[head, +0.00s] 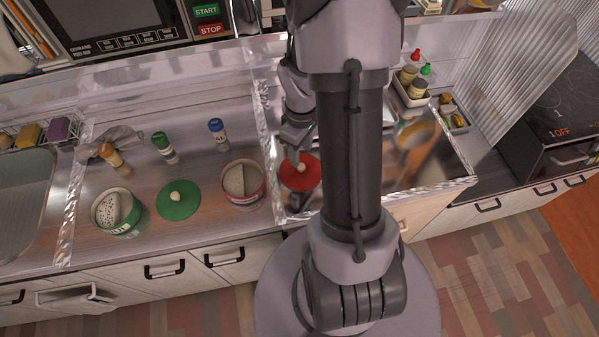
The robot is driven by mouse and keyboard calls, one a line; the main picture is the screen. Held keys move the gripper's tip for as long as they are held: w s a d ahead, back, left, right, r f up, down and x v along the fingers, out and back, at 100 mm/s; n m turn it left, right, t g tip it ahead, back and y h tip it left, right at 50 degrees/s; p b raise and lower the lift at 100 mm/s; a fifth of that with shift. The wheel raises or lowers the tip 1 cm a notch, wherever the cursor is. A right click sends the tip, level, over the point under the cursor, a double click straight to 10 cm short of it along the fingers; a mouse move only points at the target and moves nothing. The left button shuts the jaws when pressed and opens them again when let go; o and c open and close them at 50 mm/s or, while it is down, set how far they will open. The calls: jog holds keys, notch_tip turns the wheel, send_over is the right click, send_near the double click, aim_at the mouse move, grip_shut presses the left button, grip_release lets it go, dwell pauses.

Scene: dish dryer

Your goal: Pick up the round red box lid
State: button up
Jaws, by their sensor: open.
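The round red lid (297,181) with a pale knob lies on the metal counter, just right of the raised metal divider. My gripper (297,158) points down over the lid, with its fingers close to the knob. The gripper is open; whether the fingers touch the knob cannot be told from here. My arm hides part of the lid's right side and the counter behind it. A red round box (256,202) without a lid stands left of the divider, with a pale partition inside.
A green lid (178,200), an open green box (127,230) and several small shaker bottles (162,143) stand on the left counter. The metal divider (268,135) rises close to the gripper. A tray of bottles (409,91) stands at the back right.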

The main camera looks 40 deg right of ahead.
aim_at(301, 166)
notch_tip(301, 166, down, 7)
jog(key=b, duration=0.3)
jog(key=shift+r, duration=0.35)
jog(key=shift+c, duration=0.9)
grip_shut()
